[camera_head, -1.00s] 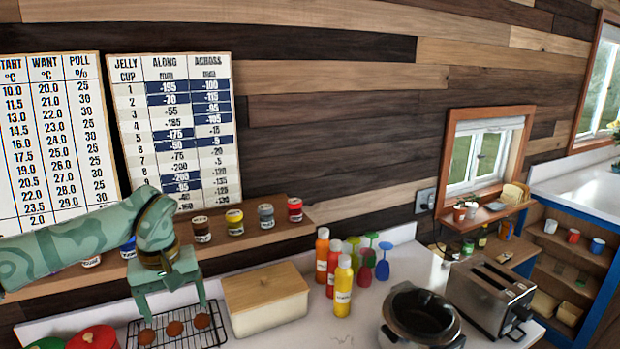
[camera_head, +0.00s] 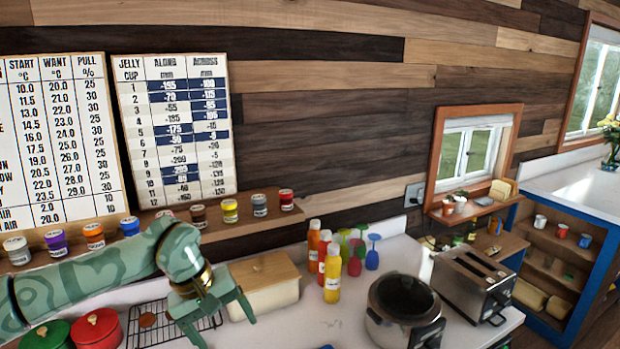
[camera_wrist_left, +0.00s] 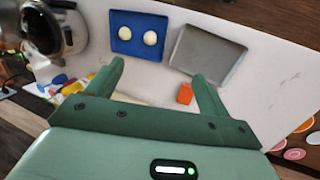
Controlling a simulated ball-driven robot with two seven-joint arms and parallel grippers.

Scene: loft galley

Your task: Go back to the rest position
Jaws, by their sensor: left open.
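My left gripper (camera_head: 225,325) is at the end of the green arm that comes in from the left. It hangs above the counter, in front of the cream box with a wooden lid (camera_head: 265,295) and beside the wire rack (camera_head: 140,338). Its two fingers are apart with nothing held between them. In the left wrist view the same gripper (camera_wrist_left: 157,73) shows spread fingers, with an orange block (camera_wrist_left: 185,93) beyond them on the white surface. My right gripper is in neither view.
Red pot (camera_head: 97,328) and green pot (camera_head: 48,335) stand under my left arm. Sauce bottles (camera_head: 332,275), a dark-bowled cooker (camera_head: 375,325) and a toaster (camera_head: 480,285) stand to the right. The wrist view shows a blue tray (camera_wrist_left: 128,49) with two pale round things and a grey tray (camera_wrist_left: 205,58).

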